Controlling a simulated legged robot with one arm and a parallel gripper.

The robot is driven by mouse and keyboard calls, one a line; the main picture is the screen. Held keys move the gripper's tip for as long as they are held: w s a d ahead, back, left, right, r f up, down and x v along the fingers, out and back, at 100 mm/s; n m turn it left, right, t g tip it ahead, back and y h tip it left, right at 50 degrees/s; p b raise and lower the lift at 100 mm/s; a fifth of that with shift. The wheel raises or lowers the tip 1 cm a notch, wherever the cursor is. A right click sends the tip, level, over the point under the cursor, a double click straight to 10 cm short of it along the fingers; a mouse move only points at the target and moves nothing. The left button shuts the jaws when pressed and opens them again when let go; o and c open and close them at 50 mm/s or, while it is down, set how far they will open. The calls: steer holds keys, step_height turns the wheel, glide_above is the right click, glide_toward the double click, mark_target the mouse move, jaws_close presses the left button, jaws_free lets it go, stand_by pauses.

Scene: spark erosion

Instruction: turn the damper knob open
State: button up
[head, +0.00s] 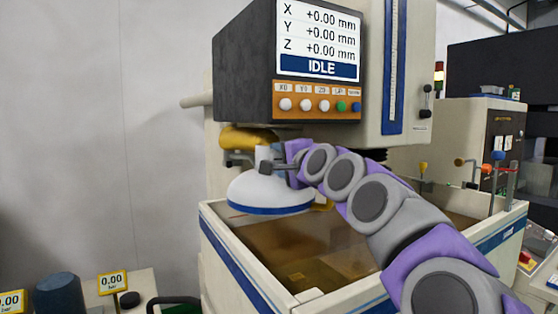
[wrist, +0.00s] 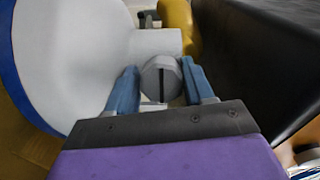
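The damper knob (wrist: 161,78) is a round grey knob with a dark slot, which stands upright in the wrist view. It sits on the neck of a white hood (wrist: 65,55) with a blue rim. In the head view the hood (head: 268,194) hangs over the machine's tank, and the knob (head: 265,167) is small at its neck. My gripper (wrist: 160,68) has its two blue fingers apart, one on each side of the knob. I cannot tell for sure whether they touch it. In the head view my gripper (head: 280,166) reaches in from the right.
The dark control box (head: 245,60) with an IDLE screen overhangs just above my gripper. A yellow part (head: 247,138) is behind the hood's neck. The tank (head: 254,264) with brownish liquid lies below. Free air lies left of the hood, before the pale wall.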

steer(key=shift+s+d, duration=0.1)
steer(key=shift+d, duration=0.1)
steer(key=shift+c, duration=1.4)
steer(key=shift+a, duration=0.15)
steer(key=c, duration=0.3)
steer(key=shift+s+a, duration=0.1)
steer(key=shift+a, duration=0.1)
steer(key=shift+c, duration=0.7)
steer(key=shift+d, duration=0.1)
steer(key=n+p, duration=0.3)
steer(key=n, duration=0.1)
steer(key=shift+d+r+h, duration=0.1)
steer(key=shift+r+h, duration=0.05)
steer(key=shift+h, duration=0.25)
steer(key=n+h+p, duration=0.1)
steer(key=n, duration=0.4)
steer(key=shift+p, duration=0.35)
steer(key=n+h+p, duration=0.1)
steer(key=n, duration=0.2)
steer(key=shift+n, duration=0.4)
steer(key=shift+n+h+p, duration=0.5)
steer(key=shift+n+p, duration=0.25)
steer(key=shift+n, duration=0.65)
